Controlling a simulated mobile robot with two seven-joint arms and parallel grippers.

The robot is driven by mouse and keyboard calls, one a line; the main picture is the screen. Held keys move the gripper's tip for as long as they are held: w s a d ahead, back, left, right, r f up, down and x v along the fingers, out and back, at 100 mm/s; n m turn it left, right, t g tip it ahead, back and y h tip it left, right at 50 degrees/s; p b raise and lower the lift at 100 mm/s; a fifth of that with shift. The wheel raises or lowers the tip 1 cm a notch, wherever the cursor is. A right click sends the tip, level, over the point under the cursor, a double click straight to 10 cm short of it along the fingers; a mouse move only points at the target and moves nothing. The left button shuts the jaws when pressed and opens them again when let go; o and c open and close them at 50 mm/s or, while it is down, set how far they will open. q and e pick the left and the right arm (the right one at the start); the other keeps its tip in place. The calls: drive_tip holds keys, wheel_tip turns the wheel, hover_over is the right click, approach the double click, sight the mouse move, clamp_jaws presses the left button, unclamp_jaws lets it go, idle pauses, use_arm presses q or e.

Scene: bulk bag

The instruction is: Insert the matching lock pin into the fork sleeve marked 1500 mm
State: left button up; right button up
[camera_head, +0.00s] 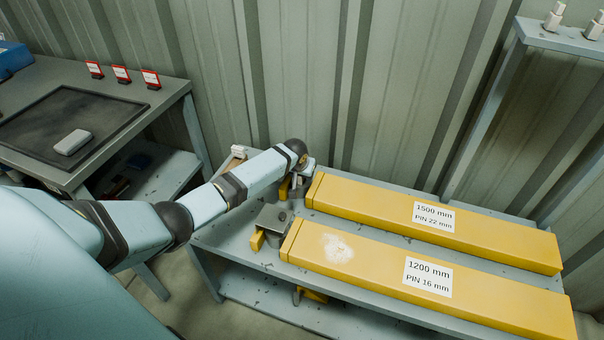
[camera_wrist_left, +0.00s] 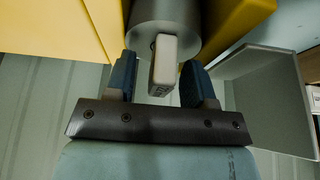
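The yellow fork sleeve marked 1500 mm, PIN 22 mm (camera_head: 500,234) lies on the bench behind the yellow sleeve marked 1200 mm, PIN 16 mm (camera_head: 480,300). My left gripper (camera_head: 303,168) is at the left end of the 1500 mm sleeve, partly hidden by my own arm. In the left wrist view its dark blue fingers (camera_wrist_left: 160,78) stand apart, on either side of a pale block-shaped tab (camera_wrist_left: 163,60). The tab sticks out from a grey cylinder (camera_wrist_left: 145,38) between yellow parts. A gap shows beside the tab. Whether the cylinder is the pin cannot be told. My right gripper is not in view.
The grey bench (camera_head: 236,240) carries both sleeves, with a grey bracket (camera_head: 272,221) by the 1200 mm sleeve's end. A left table has a dark mat (camera_head: 50,115), a grey block (camera_head: 73,142) and red cards (camera_head: 121,74). A corrugated wall stands close behind.

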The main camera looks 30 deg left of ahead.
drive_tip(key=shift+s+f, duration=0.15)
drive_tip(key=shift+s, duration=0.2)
use_arm(q)
drive_tip(key=shift+s+r, duration=0.15)
drive_tip(key=shift+r, duration=0.05)
drive_tip(key=p+v, duration=0.2)
drive_tip(key=v, duration=1.1)
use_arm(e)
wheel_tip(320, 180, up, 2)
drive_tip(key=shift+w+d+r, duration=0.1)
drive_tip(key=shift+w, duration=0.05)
use_arm(q)
drive_tip(key=shift+d+r, duration=0.1)
